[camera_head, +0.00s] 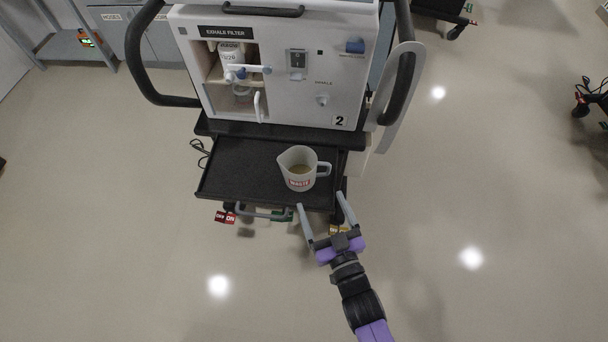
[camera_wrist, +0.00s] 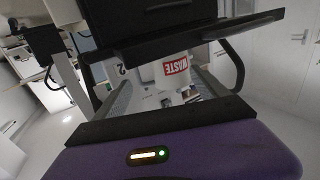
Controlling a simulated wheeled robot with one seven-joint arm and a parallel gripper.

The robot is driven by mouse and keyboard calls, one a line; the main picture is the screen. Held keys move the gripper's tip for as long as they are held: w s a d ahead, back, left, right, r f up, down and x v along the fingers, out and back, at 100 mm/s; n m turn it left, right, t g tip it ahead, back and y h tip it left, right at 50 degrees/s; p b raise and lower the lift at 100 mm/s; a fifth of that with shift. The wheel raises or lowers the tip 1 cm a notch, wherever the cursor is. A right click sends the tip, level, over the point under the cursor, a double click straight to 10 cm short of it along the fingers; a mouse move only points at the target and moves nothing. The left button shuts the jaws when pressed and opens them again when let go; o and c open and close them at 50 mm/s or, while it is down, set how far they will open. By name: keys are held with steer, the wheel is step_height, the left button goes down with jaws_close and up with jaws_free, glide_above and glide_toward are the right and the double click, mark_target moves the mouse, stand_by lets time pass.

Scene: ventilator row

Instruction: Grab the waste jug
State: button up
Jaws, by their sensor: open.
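The waste jug (camera_head: 298,180) is a white measuring-style jug with a red WASTE label and some yellowish-brown liquid inside. It stands upright near the front right of the black tray (camera_head: 240,165), its handle to the right and spout to the left. My gripper (camera_head: 320,200) is open and empty, its fingertips near the tray's front edge, just short of the jug and slightly to its right. In the wrist view the jug (camera_wrist: 173,72) appears upside down, between the two grey fingers and apart from them.
The white ventilator (camera_head: 285,70), marked 2, stands behind the tray, with an exhale filter bay (camera_head: 235,75) and black side handles. A rail (camera_head: 262,213) and red tags (camera_head: 225,217) sit below the tray's front edge. The floor around the cart is mostly clear.

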mark_target(306, 183)
steer(key=shift+y, duration=0.3)
steer(key=x, duration=0.4)
steer(key=a+x, duration=0.1)
steer(key=shift+w+a+f+b, duration=0.1)
steer(key=shift+a+f+b, duration=0.05)
steer(key=shift+a+b, duration=0.15)
steer(key=shift+b+x, duration=0.55)
steer(key=shift+x, duration=2.2)
steer(key=shift+a, duration=0.1)
steer(key=shift+c, duration=0.2)
steer(key=c, duration=1.1)
steer(key=shift+c, duration=0.3)
